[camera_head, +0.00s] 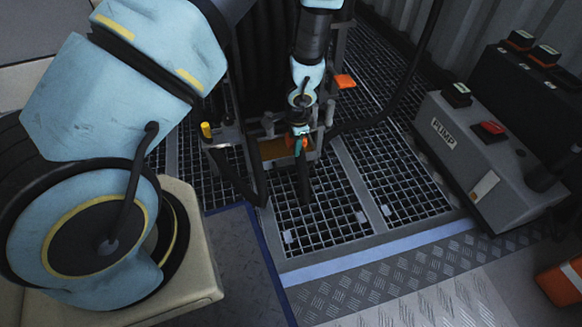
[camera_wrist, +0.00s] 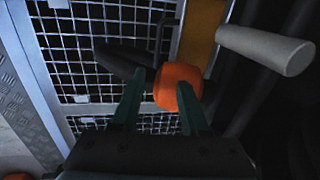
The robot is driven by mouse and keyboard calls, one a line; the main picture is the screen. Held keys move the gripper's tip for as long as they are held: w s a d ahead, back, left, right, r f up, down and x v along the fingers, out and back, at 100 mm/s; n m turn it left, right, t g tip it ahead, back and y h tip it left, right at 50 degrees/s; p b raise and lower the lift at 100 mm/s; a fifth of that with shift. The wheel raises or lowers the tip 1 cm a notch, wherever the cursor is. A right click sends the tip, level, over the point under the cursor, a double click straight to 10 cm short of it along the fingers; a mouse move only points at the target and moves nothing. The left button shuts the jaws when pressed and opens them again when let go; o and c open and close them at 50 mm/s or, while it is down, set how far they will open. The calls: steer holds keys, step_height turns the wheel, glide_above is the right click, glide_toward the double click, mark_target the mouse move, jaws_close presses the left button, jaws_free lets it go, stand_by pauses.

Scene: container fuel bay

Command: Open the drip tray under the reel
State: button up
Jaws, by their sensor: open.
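The drip tray (camera_head: 275,150) shows as a brown-yellow panel in a grey frame, low under the dark reel (camera_head: 265,70). In the wrist view, its yellow-brown surface (camera_wrist: 200,30) is at the top. An orange rounded grip (camera_wrist: 178,86) is just in front of it. My gripper (camera_head: 300,140) is down at the tray's front, partly covering it. In the wrist view, my gripper's dark green fingers (camera_wrist: 160,82) are apart, with the orange grip between their tips, closer to the right finger. I cannot tell whether they touch it.
A grey cylinder (camera_wrist: 265,48) sticks out close to the right finger. A yellow-topped lever (camera_head: 206,130) stands left of the tray. Black hoses run around the reel. A grey pump box (camera_head: 485,150) stands at the right. The grated floor (camera_head: 320,210) before the tray is mostly clear.

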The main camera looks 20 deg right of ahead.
mark_target(294, 166)
steer(key=f+b, duration=0.1)
steer(key=f, duration=0.2)
steer(key=w+f+b, duration=0.1)
steer(key=f+b, duration=0.1)
steer(key=f, duration=0.2)
steer(key=f+b, duration=0.1)
steer(key=f, duration=0.2)
steer(key=shift+w+d+f+b, duration=0.25)
steer(key=shift+d+f+b, duration=0.05)
steer(key=shift+f, duration=0.1)
jaws_close()
stand_by(0.9)
